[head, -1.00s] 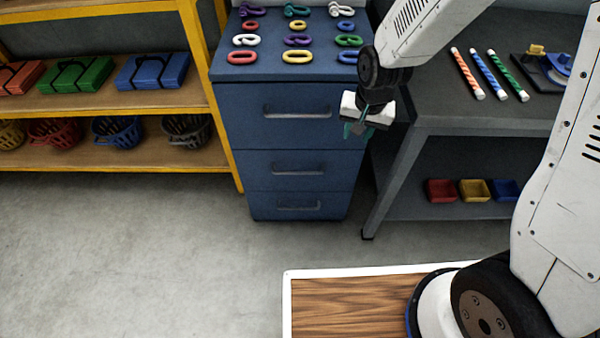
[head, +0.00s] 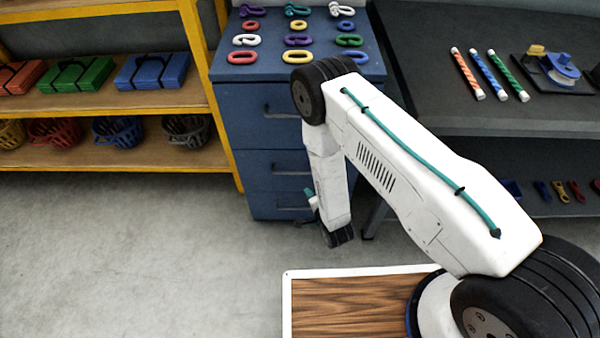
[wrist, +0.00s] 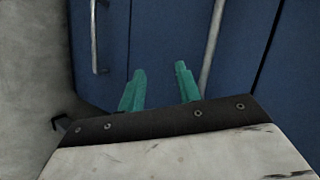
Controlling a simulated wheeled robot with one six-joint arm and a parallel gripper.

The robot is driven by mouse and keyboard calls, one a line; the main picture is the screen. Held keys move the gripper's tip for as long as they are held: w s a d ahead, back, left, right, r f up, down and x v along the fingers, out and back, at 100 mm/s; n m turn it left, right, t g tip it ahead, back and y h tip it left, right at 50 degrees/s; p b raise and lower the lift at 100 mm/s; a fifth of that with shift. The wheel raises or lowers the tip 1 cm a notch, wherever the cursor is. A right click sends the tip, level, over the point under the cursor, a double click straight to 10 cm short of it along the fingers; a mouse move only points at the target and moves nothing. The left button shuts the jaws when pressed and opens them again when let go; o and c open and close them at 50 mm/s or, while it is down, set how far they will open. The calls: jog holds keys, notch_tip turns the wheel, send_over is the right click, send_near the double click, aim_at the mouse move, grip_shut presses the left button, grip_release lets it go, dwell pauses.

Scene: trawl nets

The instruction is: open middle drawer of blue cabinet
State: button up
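The blue cabinet (head: 229,100) stands at the back centre of the head view, with three drawers one above another. The middle drawer (head: 258,172) looks closed, and my arm covers its right part. Its grey handle (head: 289,169) shows partly. In the wrist view, turned on its side, the middle drawer's front (wrist: 160,30) and handle (wrist: 212,45) lie ahead. My gripper (wrist: 159,70) has two teal fingers apart with nothing between them. The handle lies just right of the right finger; I cannot tell whether they touch. In the head view my gripper is mostly hidden behind my arm.
The bottom drawer's handle (wrist: 94,38) shows left in the wrist view. A yellow-framed shelf (head: 100,98) stands left of the cabinet. A dark grey workbench (head: 440,90) stands right. Coloured links lie on the cabinet top. The grey floor (head: 130,250) in front is clear.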

aim_at(300, 172)
jog(key=w+a+r+m+t, duration=0.1)
jog(key=w, duration=0.2)
jog(key=w+a+r+m+t+y, duration=0.1)
jog(key=w, duration=0.2)
jog(key=w+a+r+t, duration=0.1)
jog(key=w, duration=0.1)
jog(key=shift+w+a+r+m, duration=0.1)
jog(key=shift+w+a+m, duration=0.25)
jog(key=shift+w+m, duration=0.05)
grip_shut()
